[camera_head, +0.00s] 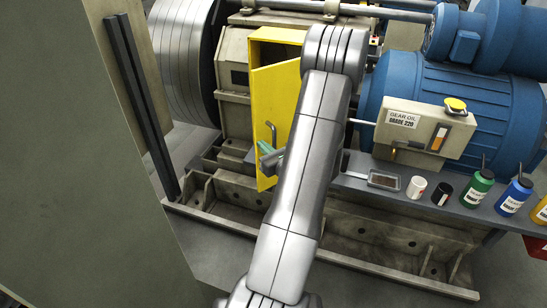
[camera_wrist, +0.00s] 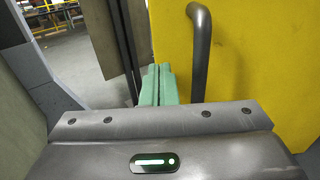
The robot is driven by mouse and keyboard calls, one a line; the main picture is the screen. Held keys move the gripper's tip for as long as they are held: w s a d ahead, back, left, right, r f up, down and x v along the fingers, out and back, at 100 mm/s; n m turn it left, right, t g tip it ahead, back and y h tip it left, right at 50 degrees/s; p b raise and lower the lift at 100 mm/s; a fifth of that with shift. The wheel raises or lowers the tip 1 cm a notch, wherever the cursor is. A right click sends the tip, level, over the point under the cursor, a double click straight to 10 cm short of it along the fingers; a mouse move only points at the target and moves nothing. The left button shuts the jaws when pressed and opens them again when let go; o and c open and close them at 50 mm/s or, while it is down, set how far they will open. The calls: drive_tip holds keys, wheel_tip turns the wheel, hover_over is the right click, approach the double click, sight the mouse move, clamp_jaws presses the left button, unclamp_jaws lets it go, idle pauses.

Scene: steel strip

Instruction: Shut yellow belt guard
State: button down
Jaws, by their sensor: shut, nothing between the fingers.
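The yellow belt guard (camera_head: 281,98) stands between the steel coil and the blue motor in the head view. Its door panel stands ajar, with a dark gap showing at the top. A grey bar handle (camera_head: 273,133) is on the panel's face. In the wrist view the yellow panel (camera_wrist: 255,60) fills the right side, with the curved handle (camera_wrist: 201,50) near its left edge. My gripper (camera_head: 264,150) is low beside the handle, its green fingers (camera_wrist: 158,84) shut and empty, just left of the handle. Whether they touch the panel or handle, I cannot tell. My arm hides part of the guard's right side.
A grey shelf (camera_head: 410,193) at right holds a metal tray (camera_head: 384,180), cups and oil bottles. Above it is a gear oil box (camera_head: 412,130) before the blue motor (camera_head: 475,105). A dark post (camera_head: 140,100) and large panel stand at left.

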drive_tip(key=shift+w+a, duration=0.2)
drive_tip(key=shift+w, duration=0.1)
